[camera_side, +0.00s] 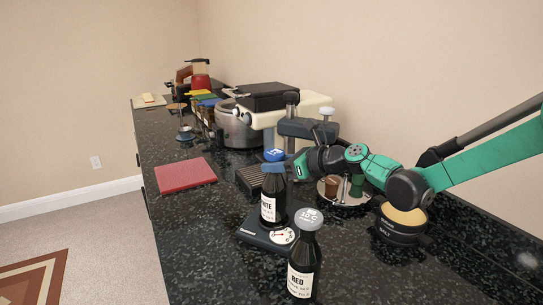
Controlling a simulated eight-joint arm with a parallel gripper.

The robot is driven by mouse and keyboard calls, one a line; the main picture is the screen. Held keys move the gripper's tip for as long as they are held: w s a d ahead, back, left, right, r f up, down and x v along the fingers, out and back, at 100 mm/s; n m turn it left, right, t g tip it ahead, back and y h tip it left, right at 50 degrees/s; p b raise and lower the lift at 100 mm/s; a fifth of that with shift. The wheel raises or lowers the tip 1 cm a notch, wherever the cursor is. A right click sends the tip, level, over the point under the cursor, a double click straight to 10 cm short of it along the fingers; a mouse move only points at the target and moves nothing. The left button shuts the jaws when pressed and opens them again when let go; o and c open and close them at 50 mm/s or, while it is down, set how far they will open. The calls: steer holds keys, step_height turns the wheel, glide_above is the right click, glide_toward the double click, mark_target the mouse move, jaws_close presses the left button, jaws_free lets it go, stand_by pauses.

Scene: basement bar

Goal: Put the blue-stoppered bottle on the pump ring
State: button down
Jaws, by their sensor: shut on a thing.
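The blue-stoppered bottle (270,200) is dark, with a white label ending in "ITE", and stands upright in the middle of the view. My gripper (287,170) reaches in from the right and is shut on the bottle near its neck; the fingertips are partly hidden. The bottle's foot is over or on the black pump base (254,237), which has a round white dial. The pump ring is hidden, and I cannot tell whether the bottle touches it.
A grey-stoppered bottle (303,263) labelled "RED" stands close in front of the pump. A red mat (186,174) lies to the left. A steel pot (235,128) and a cream-and-black appliance (270,97) stand behind. The left front of the dark counter is clear.

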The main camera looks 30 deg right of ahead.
steer(key=c, duration=0.6)
jaws_free()
steer(key=shift+f, duration=0.1)
steer(key=shift+d+r, duration=0.1)
steer(key=shift+r, duration=0.1)
steer(key=v, duration=1.2)
steer(key=s+f+n+g+h, duration=0.1)
steer(key=s+n+g+h, duration=0.1)
steer(key=n, duration=0.8)
steer(key=s+f+n+g+h, duration=0.1)
steer(key=s+n, duration=0.4)
steer(key=n, duration=0.5)
steer(key=s+d+f+n+g+h, duration=0.1)
steer(key=s+f+n+g+h, duration=0.1)
steer(key=n, duration=0.8)
steer(key=shift+s+f+g+h, duration=0.15)
steer(key=shift+s+f+h, duration=0.2)
steer(key=shift+s, duration=0.3)
steer(key=shift+s+f+g+h, duration=0.15)
steer(key=shift+s+f+h, duration=0.1)
steer(key=shift+s+h, duration=0.3)
